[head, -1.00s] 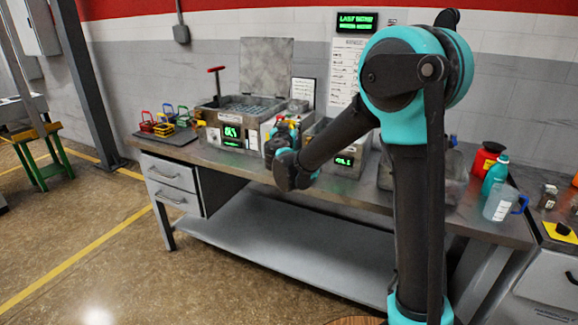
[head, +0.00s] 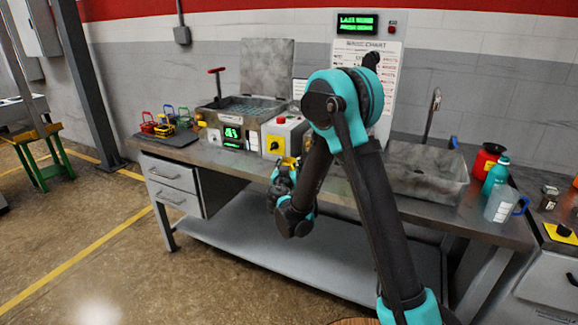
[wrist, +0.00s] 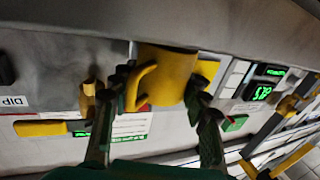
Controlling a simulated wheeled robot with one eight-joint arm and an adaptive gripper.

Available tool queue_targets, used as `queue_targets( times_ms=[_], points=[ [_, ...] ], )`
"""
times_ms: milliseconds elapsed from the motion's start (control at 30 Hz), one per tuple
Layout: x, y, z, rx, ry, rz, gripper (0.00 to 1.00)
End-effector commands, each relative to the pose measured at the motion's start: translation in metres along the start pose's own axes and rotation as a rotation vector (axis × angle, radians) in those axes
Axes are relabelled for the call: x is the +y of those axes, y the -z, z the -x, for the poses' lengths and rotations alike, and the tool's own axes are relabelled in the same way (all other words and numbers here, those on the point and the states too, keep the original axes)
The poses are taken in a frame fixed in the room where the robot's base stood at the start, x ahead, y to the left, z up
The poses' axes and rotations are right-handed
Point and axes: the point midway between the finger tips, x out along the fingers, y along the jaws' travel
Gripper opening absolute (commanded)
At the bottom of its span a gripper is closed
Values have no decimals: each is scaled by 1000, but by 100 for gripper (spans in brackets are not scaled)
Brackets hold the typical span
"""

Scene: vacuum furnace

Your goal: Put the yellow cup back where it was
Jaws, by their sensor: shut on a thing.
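The yellow cup (wrist: 172,76) with its curved handle is between the two fingers of my gripper (wrist: 160,100) in the wrist view. The fingers are shut on it from both sides. In the head view my gripper (head: 287,172) is at the front edge of the bench, in front of a box with a red button. A small yellow patch (head: 290,161) there seems to be the cup, mostly hidden by my arm.
The bench (head: 215,155) carries a bath unit (head: 232,132), the red-button box (head: 285,137) and a grey basin (head: 425,172). A dark mat (head: 172,141) with several small coloured baskets is at the left end. A teal bottle (head: 495,175) and a clear jug (head: 500,205) stand right.

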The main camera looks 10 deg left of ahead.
Motion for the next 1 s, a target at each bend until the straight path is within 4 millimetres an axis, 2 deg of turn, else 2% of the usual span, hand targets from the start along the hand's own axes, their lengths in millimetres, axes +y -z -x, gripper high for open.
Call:
queue_targets(
  times_ms=[100,433,467,600,1000],
  points=[
    [0,-8,0,0,0,0,9],
    [0,-11,0,0,0,0,9],
    [0,-11,0,0,0,0,48],
    [0,-10,0,0,0,0,66],
    [0,-8,0,0,0,0,67]
  ],
)
